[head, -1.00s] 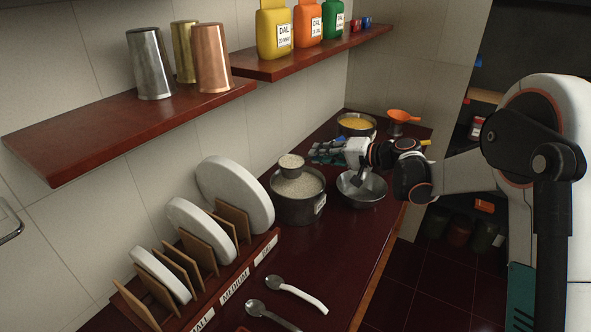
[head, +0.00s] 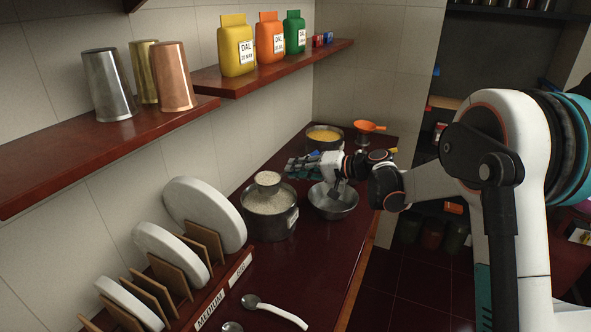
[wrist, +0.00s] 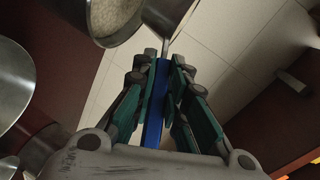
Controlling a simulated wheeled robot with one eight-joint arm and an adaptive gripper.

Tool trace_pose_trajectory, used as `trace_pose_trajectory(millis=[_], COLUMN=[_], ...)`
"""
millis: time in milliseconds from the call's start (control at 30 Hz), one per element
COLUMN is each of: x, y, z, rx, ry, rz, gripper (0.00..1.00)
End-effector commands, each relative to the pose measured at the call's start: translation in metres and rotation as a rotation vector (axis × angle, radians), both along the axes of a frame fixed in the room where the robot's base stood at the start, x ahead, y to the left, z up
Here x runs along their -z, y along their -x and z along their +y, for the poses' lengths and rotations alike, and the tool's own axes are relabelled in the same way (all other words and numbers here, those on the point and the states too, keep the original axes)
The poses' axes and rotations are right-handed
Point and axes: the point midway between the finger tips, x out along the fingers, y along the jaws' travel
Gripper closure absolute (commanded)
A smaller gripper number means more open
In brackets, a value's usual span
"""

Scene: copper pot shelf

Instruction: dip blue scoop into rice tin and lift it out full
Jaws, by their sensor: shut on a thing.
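My gripper (head: 297,166) is shut on the blue handle (wrist: 156,105) of the scoop, which runs between the teal fingers in the wrist view. The scoop's grey metal cup (head: 267,188) is heaped with white rice (head: 267,177). It looks upright over the open rice tin (head: 270,228); I cannot tell whether its underside touches the rice. The tin is a round metal pot with a label, holding white rice (head: 257,203). The wrist view shows the outside of the cup (wrist: 167,14) and rice beside it (wrist: 113,14).
An empty metal bowl (head: 333,205) stands right of the tin, beneath my wrist. Behind are a pot of yellow dal (head: 325,134) and an orange funnel (head: 369,127). White plates in a rack (head: 205,212) stand at left.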

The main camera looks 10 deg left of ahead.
Motion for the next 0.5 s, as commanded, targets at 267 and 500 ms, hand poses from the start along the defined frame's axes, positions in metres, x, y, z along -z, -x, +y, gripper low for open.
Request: trace_pose_trajectory(millis=[267,500], x=[0.0,0.0], y=[-0.004,-0.004], z=[-0.008,-0.009], rx=[0.0,-0.001], ry=[0.0,-0.001], rz=[0.001,0.0], gripper=[1.0,1.0])
